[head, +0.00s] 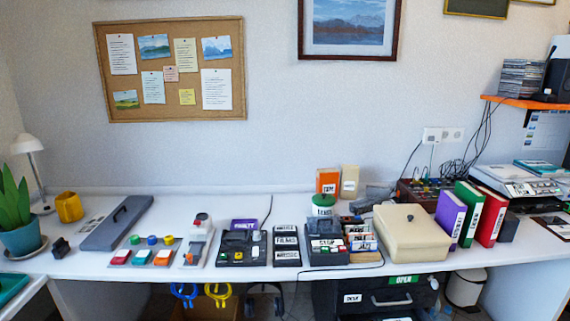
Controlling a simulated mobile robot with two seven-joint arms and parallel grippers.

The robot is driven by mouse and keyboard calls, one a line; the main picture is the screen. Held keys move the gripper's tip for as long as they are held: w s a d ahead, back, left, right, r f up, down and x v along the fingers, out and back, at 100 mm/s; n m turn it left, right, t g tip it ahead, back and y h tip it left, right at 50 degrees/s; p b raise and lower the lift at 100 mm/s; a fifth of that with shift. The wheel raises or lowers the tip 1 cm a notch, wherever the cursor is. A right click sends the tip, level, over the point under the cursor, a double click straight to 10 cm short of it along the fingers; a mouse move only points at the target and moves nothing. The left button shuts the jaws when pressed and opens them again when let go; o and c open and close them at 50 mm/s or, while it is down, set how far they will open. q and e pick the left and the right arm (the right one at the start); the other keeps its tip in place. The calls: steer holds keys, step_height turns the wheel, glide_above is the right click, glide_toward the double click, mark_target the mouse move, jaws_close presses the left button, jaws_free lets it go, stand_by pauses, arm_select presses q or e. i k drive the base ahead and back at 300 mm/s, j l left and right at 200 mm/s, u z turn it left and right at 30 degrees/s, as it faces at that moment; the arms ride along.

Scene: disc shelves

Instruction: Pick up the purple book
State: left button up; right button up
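A purple book (447,214) stands upright on the white table in the right part of the head view. It has a white label on its side. It is between a beige box on its left and a green binder on its right, and it leans slightly. Neither of my grippers shows in the view.
The beige box (412,232), green binder (468,207) and red binder (490,216) crowd the purple book. A printer-like device (519,182) is behind them. Several devices fill the white table's (290,205) middle. A drawer unit (345,299) is below.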

mark_target(451, 211)
steer(key=z, duration=1.25)
steer(key=i+u, duration=0.1)
